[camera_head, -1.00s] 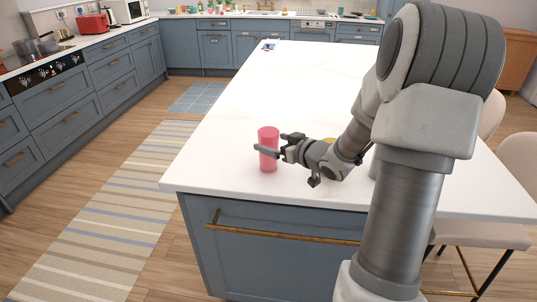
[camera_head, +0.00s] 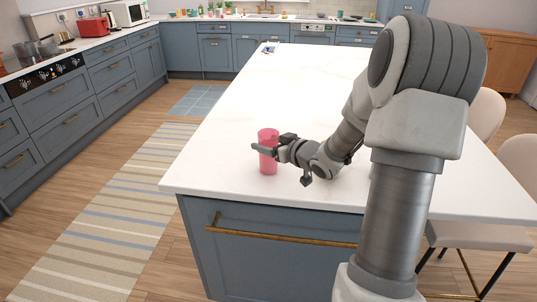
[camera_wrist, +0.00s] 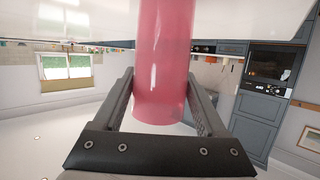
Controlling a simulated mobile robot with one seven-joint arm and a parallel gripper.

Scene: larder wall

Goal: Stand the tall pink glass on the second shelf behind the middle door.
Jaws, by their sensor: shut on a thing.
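The tall pink glass (camera_head: 268,160) is upright at the near left part of the white island top (camera_head: 300,85). My gripper (camera_head: 268,151) comes at it from the right and is shut on it around its upper half. In the wrist view the pink glass (camera_wrist: 163,65) stands between the two fingers of my gripper (camera_wrist: 163,98). From the head view I cannot tell whether its base touches the island top. The middle door and the second shelf cannot be made out in these frames.
Blue cabinets with drawers (camera_head: 65,100) line the left wall, and a counter with a sink (camera_head: 262,14) runs along the back. A striped rug (camera_head: 110,215) lies on the open floor left of the island. Pale chairs (camera_head: 487,115) stand at its right.

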